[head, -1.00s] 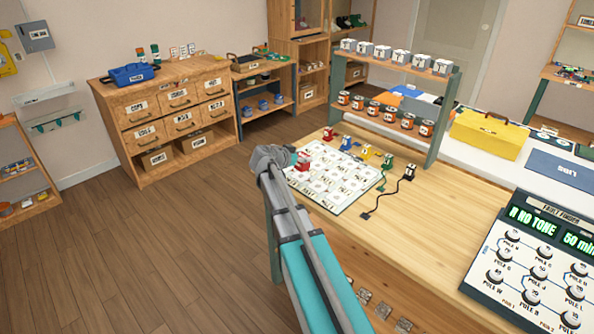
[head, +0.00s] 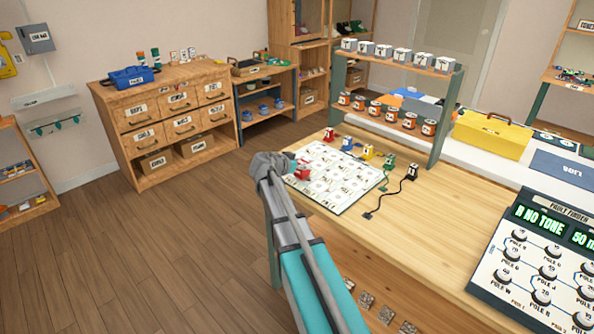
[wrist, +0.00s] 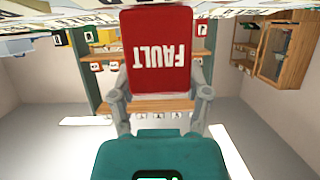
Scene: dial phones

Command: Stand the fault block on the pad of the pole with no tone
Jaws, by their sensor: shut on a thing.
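The red fault block (wrist: 160,50) is between the fingers of my gripper (wrist: 160,98). In the wrist view its FAULT lettering is upside down. In the head view the red block (head: 303,172) is at the left part of the white pad board (head: 338,207), with my gripper (head: 290,165) beside it, partly hidden by my arm. I cannot tell whether the block touches the board. The fault finder panel (head: 535,262) at the right reads "R NO TONE", with pole labels and knobs below. The board's pad labels are too small to read.
Red, blue, yellow, green and black blocks stand behind the board, the black one (head: 411,172) with a cord. A rack (head: 395,98) of cans and boxes stands at the back. A yellow toolbox (head: 490,134) is at right. The bench front is clear.

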